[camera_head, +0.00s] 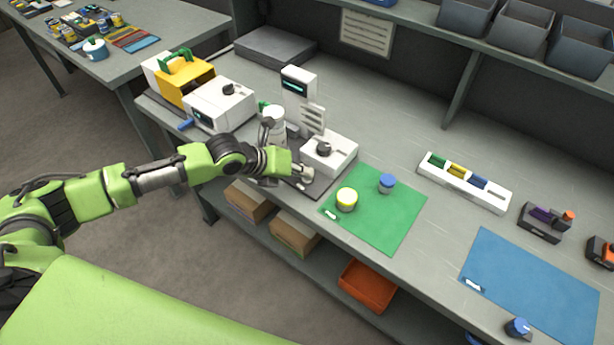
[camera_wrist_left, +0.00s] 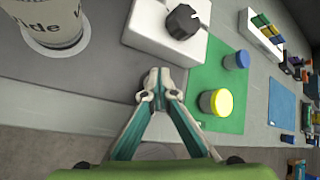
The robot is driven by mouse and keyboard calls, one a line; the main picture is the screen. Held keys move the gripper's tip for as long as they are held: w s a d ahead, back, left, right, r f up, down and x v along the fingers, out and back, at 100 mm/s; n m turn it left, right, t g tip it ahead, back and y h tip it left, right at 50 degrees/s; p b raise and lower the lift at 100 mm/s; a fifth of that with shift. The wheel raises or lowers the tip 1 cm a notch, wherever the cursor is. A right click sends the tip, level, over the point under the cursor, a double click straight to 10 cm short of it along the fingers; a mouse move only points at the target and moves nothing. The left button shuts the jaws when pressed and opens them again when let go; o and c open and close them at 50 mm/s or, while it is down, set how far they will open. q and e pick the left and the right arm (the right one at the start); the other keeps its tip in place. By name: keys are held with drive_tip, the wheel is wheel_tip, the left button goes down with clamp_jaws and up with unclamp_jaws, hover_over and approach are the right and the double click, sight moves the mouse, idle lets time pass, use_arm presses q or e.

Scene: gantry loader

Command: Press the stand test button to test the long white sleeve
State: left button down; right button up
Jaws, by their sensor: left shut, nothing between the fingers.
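The test stand is a dark grey base with a white column (camera_head: 298,88) that has a small dark display, and a white box (camera_head: 335,152) with a black knob (camera_head: 323,149). The knob also shows in the left wrist view (camera_wrist_left: 183,20). A white cylinder (camera_head: 274,120), likely the long white sleeve, stands upright on the left of the base; its lower part with lettering shows in the left wrist view (camera_wrist_left: 42,20). My left gripper (camera_head: 306,174) is shut and empty, low over the front of the base beside the white box. I cannot make out the test button.
A green mat (camera_head: 395,225) right of the stand holds a yellow-topped jar (camera_head: 346,200) and a blue-capped jar (camera_head: 387,183). White and yellow machines (camera_head: 220,104) stand to the left. A white rack (camera_head: 465,184) and blue mat (camera_head: 535,285) lie farther right.

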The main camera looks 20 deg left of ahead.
sight(304, 179)
use_arm(q)
drive_tip(key=shift+r+p, duration=0.4)
drive_tip(key=shift+r, duration=0.25)
drive_tip(key=shift+r, duration=0.1)
wheel_tip(304, 179, up, 5)
drive_tip(key=p, duration=0.4)
idle(0.5)
